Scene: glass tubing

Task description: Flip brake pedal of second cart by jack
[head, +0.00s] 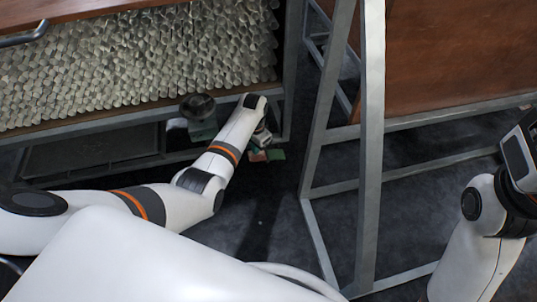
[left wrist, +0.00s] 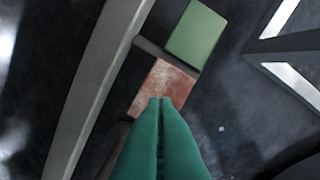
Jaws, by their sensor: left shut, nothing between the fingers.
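The brake pedal of the cart has a red pad (left wrist: 163,87) and a green pad (left wrist: 198,33) side by side on a dark bracket in the left wrist view. In the head view the red pad (head: 258,156) and green pad (head: 277,154) sit low by the corner of the cart (head: 291,70) filled with glass tubes. My left gripper (left wrist: 160,100) is shut and empty; its green fingertips overlap the lower end of the red pad. I cannot tell whether they touch it. In the head view the left hand is partly hidden behind its wrist. My right gripper is not clearly visible.
A grey metal frame (head: 373,130) with a brown panel (head: 455,60) stands just right of the pedal. A caster (head: 198,108) is left of my left wrist. Dark floor (head: 265,205) lies open between the cart and the frame. A grey cart bar (left wrist: 95,90) runs beside the pads.

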